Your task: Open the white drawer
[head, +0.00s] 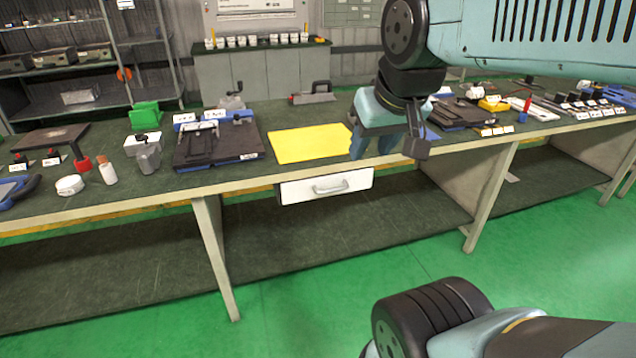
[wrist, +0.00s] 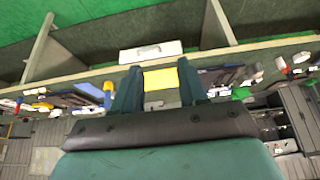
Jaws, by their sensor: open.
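The white drawer (head: 300,190) hangs under the front edge of the workbench, with a grey bar handle (head: 331,186) on its front. I see its front and side only; whether it stands out from the bench is hard to tell. In the wrist view the drawer (wrist: 133,56) and its handle (wrist: 150,49) lie beyond my fingertips. My gripper (head: 388,152) is open and empty, above the bench's front edge, to the right of and higher than the handle. In the wrist view my gripper's two fingers (wrist: 160,84) are spread apart, with the yellow sheet showing between them.
The yellow sheet (head: 300,144) lies on the workbench (head: 250,181) above the drawer. A dark device (head: 215,144) stands left of it, and tools and boxes crowd the right part. Bench legs (head: 215,255) stand left and right of the drawer. The green floor (head: 300,300) in front is clear.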

